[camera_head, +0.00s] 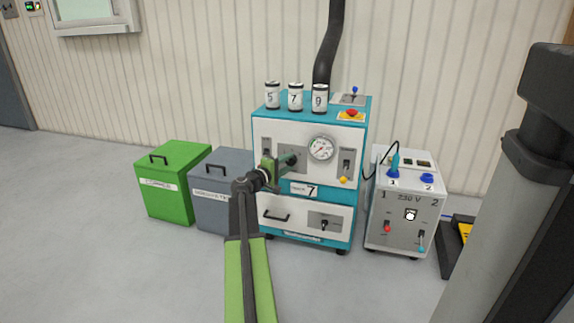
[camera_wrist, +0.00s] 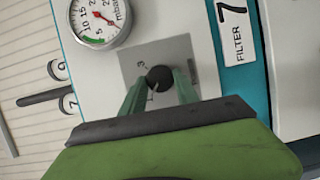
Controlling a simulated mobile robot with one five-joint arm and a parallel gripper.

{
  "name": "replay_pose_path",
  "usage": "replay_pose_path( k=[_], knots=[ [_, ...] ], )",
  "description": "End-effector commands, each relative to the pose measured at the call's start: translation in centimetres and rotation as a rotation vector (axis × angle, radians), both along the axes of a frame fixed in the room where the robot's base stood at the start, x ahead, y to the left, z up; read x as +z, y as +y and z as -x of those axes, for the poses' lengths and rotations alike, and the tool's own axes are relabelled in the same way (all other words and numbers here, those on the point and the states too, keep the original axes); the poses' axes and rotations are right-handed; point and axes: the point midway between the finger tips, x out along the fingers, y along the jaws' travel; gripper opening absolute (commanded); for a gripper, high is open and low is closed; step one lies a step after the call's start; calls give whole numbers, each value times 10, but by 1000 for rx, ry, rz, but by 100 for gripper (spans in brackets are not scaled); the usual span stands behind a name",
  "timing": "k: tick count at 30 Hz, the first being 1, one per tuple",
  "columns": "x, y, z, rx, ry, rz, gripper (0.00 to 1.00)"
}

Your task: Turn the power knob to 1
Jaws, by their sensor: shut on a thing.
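The teal and white machine (camera_head: 327,204) stands against the wall. Its round black knob (camera_wrist: 159,77) sits on a grey plate (camera_wrist: 133,63) on the machine's front. I cannot clearly tell which mark the knob points to.
A pressure gauge (camera_head: 321,148) is beside the plate. Numbered cans (camera_head: 295,98) and a red button (camera_head: 351,113) are on top. Green (camera_head: 178,184) and grey (camera_head: 211,207) bins stand left; a 230 V unit (camera_head: 404,205) stands right. The floor in front is clear.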

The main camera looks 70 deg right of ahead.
Motion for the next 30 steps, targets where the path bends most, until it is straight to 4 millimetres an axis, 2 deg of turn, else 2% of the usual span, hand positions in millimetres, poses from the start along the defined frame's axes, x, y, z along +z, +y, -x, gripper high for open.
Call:
replay_pose_path(
  k=[6, 7, 11, 22, 26, 30],
  knots=[
    [0, 1, -2, 3, 1, -1, 0],
    [0, 1, -2, 3, 1, -1, 40],
    [0, 0, -1, 2, 0, 0, 57],
    [0, 6, -2, 2, 0, 0, 58],
    [2, 29, -8, 3, 0, 0, 58],
    [3, 67, -20, 5, 0, 0, 58]
  ],
)
